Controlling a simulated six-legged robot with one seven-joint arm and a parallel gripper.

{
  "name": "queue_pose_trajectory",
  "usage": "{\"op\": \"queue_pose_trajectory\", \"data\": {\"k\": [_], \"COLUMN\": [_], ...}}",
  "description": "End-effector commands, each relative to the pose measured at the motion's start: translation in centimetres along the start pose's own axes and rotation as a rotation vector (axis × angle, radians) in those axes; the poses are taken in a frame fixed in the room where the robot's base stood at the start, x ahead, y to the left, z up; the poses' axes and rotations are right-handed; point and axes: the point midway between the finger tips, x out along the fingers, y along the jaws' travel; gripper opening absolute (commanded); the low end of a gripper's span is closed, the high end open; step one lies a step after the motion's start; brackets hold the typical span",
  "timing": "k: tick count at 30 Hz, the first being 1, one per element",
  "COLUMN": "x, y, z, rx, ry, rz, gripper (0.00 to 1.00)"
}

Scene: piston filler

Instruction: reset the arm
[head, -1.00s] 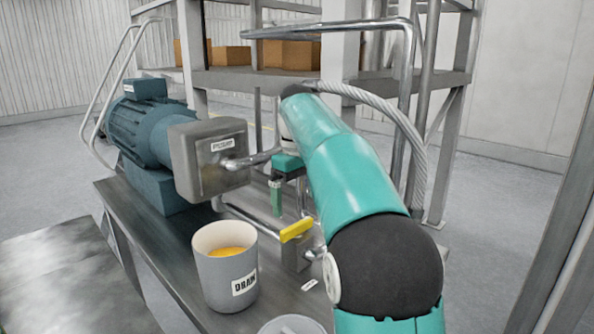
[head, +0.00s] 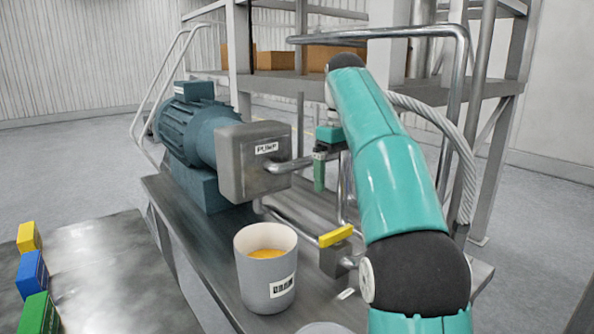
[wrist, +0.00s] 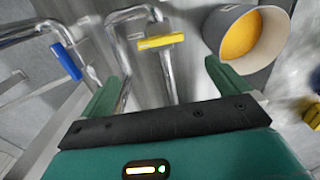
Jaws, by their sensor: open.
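My gripper (wrist: 160,85) is open in the wrist view, with its two green fingers apart and nothing between them. In the head view my gripper (head: 319,172) hangs above the pipework, to the right of the pump box. The yellow valve handle (head: 336,236) is below it and to the right, on the drain valve; the same yellow handle shows in the wrist view (wrist: 160,41), beyond the fingers and apart from them. My teal arm reaches in from the lower right.
A grey drain bucket (head: 266,280) with orange liquid stands on the metal bench (head: 190,247). The pump (head: 251,165) and blue motor (head: 192,130) are behind it. A blue handle (wrist: 66,62) sits on a pipe. Yellow, blue and green blocks (head: 33,270) stand at left.

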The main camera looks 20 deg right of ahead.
Motion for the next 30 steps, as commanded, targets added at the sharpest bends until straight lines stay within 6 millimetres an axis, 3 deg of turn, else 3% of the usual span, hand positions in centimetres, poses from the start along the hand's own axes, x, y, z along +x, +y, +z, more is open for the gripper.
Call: {"op": "queue_pose_trajectory", "data": {"k": [4, 8, 17, 23, 30], "x": [-0.2, -0.5, 1.2, 4.5, 10.7], "y": [-0.4, -2.0, -8.2, -12.5, -17.3], "z": [0.2, 1.2, 5.9, 10.0, 15.5], "rx": [0.006, 0.032, 0.142, 0.214, 0.3], "ry": [0.008, 0.037, 0.158, 0.246, 0.356], "rz": [0.005, 0.023, 0.076, 0.098, 0.108], "gripper": [1.0, 1.0, 1.0, 1.0, 1.0]}}
